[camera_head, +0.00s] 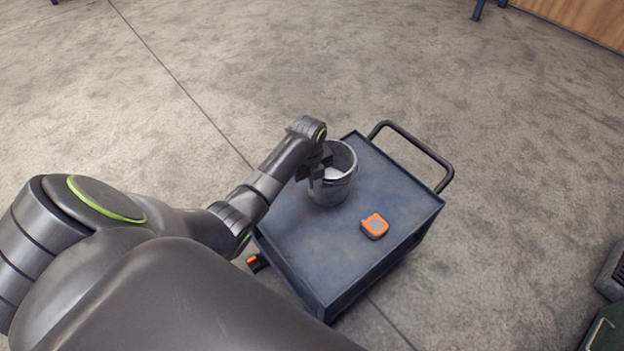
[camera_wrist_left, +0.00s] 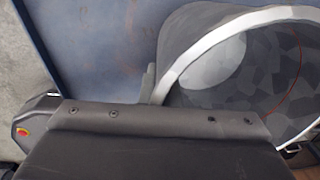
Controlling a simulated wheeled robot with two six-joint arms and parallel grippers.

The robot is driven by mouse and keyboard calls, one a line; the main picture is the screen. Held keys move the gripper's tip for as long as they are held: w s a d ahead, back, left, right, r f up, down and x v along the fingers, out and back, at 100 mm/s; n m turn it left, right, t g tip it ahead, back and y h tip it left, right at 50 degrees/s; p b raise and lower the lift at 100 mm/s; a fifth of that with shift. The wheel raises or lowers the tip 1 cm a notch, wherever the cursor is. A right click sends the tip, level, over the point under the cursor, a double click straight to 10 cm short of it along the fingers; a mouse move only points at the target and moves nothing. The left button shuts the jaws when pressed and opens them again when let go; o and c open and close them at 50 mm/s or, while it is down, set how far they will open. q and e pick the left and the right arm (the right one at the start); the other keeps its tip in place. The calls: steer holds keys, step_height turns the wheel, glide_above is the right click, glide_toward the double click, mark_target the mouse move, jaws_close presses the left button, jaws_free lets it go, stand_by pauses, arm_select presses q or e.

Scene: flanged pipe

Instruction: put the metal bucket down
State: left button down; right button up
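The metal bucket (camera_head: 331,191) is grey and open-topped. It is upright over the far left part of the blue cart's top (camera_head: 337,248); I cannot tell whether its base touches the top. My left gripper (camera_head: 317,164) is at the bucket's left rim, with its fingers around the wall, and looks shut on it. In the left wrist view the bucket's pale rim and inside (camera_wrist_left: 285,65) fill the right side. The gripper body hides the lower part, and the finger contact is mostly hidden. My right gripper is in neither view.
An orange and grey tape measure (camera_head: 375,226) lies on the cart top, right of and nearer than the bucket. The cart's black handle (camera_head: 423,151) sticks out at the far right. The near middle of the top is clear. Dark items (camera_head: 611,270) stand at the right edge.

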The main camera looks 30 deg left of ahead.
arm_select(q)
steer(key=c, duration=1.7)
jaws_free()
